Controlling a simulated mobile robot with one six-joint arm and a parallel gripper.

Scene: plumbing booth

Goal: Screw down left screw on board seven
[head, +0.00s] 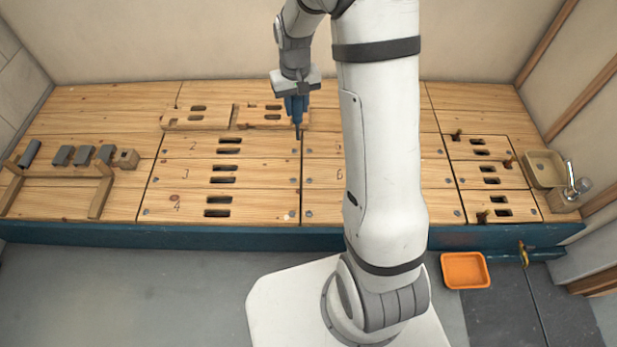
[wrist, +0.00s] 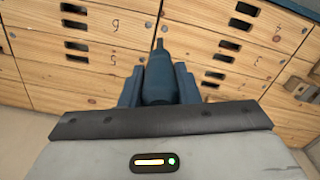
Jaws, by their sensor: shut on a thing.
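My gripper (head: 296,100) is shut on a blue screwdriver, its shaft pointing down. The screwdriver (head: 298,118) has its tip near the seam between the two board columns, close to the far corner of board two; I cannot tell if it touches. In the wrist view the screwdriver (wrist: 158,78) sits between the jaws. No number seven is readable. The front board (head: 328,206) of the column behind my arm, below the one marked 6, may be board seven. A screw head (head: 309,212) shows at its left end; its middle is hidden by my arm.
Boards two, three and four (head: 180,206) lie left of the seam. A raised slotted plank (head: 197,117) lies behind them. Dark blocks (head: 62,155) on a wooden rack stand left. A basin (head: 545,169) and an orange tray (head: 465,270) are at right.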

